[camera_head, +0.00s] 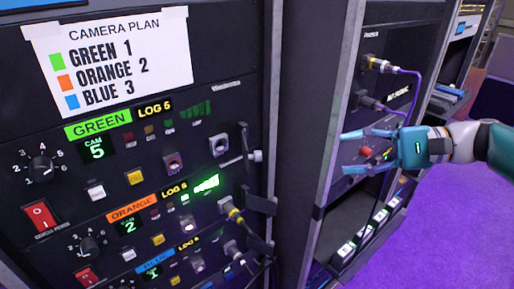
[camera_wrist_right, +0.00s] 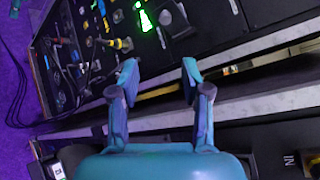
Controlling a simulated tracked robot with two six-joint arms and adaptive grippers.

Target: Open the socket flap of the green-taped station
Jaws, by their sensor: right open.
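The green-taped station is the top row of the near panel, with a green label (camera_head: 98,123) reading GREEN and a display (camera_head: 97,148) reading CAM 5. At its right end is a socket (camera_head: 218,146) with a pale ring, and a dark flap plate (camera_head: 245,145) beside it at the panel edge. I cannot tell for sure how far the flap stands open. A grey knob (camera_head: 256,156) is by the plate. My right gripper (camera_head: 345,152) is open and empty, right of this panel and apart from it. In the right wrist view its fingers (camera_wrist_right: 160,68) point toward the panel. My left gripper is out of view.
Below are the orange (camera_head: 133,207) and blue (camera_head: 156,267) rows; a yellow plug (camera_head: 235,215) sits in the orange socket. A metal rack post (camera_head: 333,110) stands between the panel and my right gripper. The neighbouring rack has a purple cable (camera_head: 410,75). The purple floor (camera_head: 450,220) is clear.

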